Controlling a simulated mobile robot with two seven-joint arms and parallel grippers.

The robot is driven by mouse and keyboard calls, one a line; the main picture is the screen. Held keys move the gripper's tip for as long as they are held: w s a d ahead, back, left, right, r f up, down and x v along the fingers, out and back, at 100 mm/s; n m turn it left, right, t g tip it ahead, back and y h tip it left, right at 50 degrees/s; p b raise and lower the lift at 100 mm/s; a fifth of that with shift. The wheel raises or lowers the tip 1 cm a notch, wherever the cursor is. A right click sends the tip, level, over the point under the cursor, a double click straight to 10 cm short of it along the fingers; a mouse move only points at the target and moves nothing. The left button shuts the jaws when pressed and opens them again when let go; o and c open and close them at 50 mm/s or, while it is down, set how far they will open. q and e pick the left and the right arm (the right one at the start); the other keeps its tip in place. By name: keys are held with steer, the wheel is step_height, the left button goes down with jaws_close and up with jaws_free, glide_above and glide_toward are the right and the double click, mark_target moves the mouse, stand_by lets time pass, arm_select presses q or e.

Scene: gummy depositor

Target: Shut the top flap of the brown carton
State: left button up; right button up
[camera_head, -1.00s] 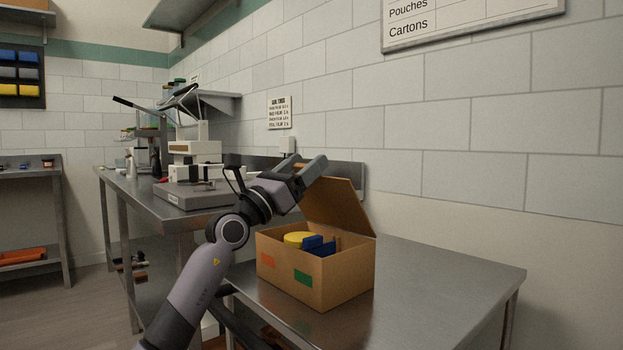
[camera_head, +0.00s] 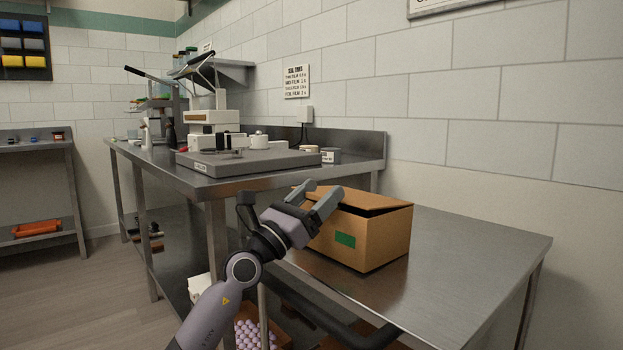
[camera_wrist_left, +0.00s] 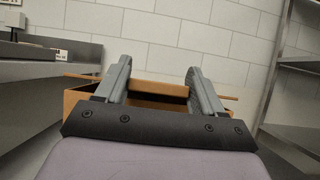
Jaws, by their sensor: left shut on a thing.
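The brown carton (camera_head: 378,240) stands on the low steel table, with a green patch on its front. Its top flap (camera_head: 372,200) lies lowered almost level over the opening, with a narrow dark gap under its front edge. The carton's contents are hidden. My left gripper (camera_head: 325,190) is at the left end of the flap, shut on a brown part of it. In the left wrist view the flap's brown edge (camera_wrist_left: 160,89) spans between the two fingers, with the carton's dark inside below it. My right gripper is not in view.
The steel table (camera_head: 470,255) is clear to the right of the carton. A higher steel bench (camera_head: 255,183) with a grey machine base (camera_head: 250,162) stands to the left, close behind my left gripper. A tiled wall runs behind.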

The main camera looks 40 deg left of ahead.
arm_select(q)
steer(key=shift+f, duration=0.75)
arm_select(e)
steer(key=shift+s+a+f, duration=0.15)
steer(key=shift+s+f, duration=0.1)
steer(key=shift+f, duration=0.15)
arm_select(q)
steer(key=o, duration=1.4)
steer(key=shift+w, duration=0.1)
steer(key=shift+o, duration=0.2)
steer(key=shift+r, duration=0.1)
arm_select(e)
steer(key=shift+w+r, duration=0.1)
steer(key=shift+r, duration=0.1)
arm_select(q)
steer(key=b+v, duration=0.1)
steer(key=v, duration=0.4)
steer(key=shift+s, duration=0.25)
steer(key=shift+b+v, duration=0.3)
steer(key=shift+v, duration=0.6)
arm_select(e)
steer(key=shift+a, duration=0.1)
